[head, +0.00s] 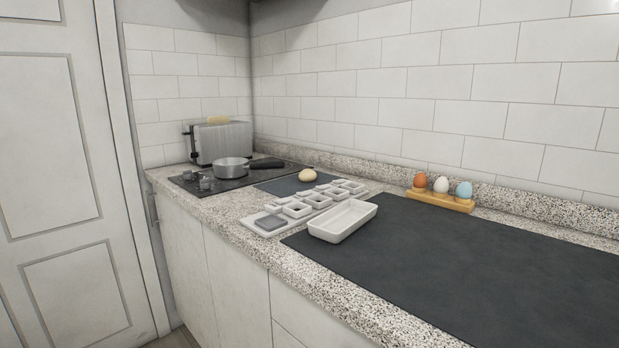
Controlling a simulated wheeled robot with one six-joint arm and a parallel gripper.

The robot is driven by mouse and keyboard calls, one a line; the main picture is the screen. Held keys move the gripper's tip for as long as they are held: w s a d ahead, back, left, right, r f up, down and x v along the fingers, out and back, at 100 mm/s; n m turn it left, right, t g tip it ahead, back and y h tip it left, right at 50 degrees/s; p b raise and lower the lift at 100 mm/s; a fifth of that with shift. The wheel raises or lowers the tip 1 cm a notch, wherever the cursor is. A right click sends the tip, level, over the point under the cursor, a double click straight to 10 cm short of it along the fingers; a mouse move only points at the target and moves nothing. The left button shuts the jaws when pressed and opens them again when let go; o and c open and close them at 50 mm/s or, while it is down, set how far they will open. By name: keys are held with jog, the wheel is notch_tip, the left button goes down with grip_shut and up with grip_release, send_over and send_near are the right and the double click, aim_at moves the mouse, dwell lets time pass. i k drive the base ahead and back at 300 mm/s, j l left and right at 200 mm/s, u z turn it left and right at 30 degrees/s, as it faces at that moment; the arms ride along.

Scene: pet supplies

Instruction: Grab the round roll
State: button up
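A round, pale tan roll (307,175) sits on a small dark mat (283,186) on the counter, behind a row of small white square dishes. It looks whole and nothing covers its top. My gripper is not in view, so I cannot see its state or how far it is from the roll.
Small white dishes (318,200) and a white rectangular dish (343,221) stand in front of the roll. A pot (231,168) on a hob and a toaster (221,143) are to the left. Eggs in a wooden holder (440,201) stand right. The large dark mat (480,265) is mostly clear.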

aim_at(306, 175)
jog(key=i+j+z, duration=0.1)
jog(key=i+j, duration=0.2)
jog(key=i+j+z, duration=0.1)
jog(key=i+j, duration=0.25)
jog(key=i+j+z, duration=0.1)
jog(key=i+j, duration=0.2)
jog(key=i+j+z, duration=0.1)
jog(key=i+j, duration=0.2)
jog(key=i+j+z, duration=0.15)
jog(key=j, duration=0.35)
jog(key=i+j+z, duration=0.1)
jog(key=i+j, duration=0.25)
jog(key=i+j+z, duration=0.1)
jog(key=i+j, duration=0.15)
jog(key=j, duration=0.3)
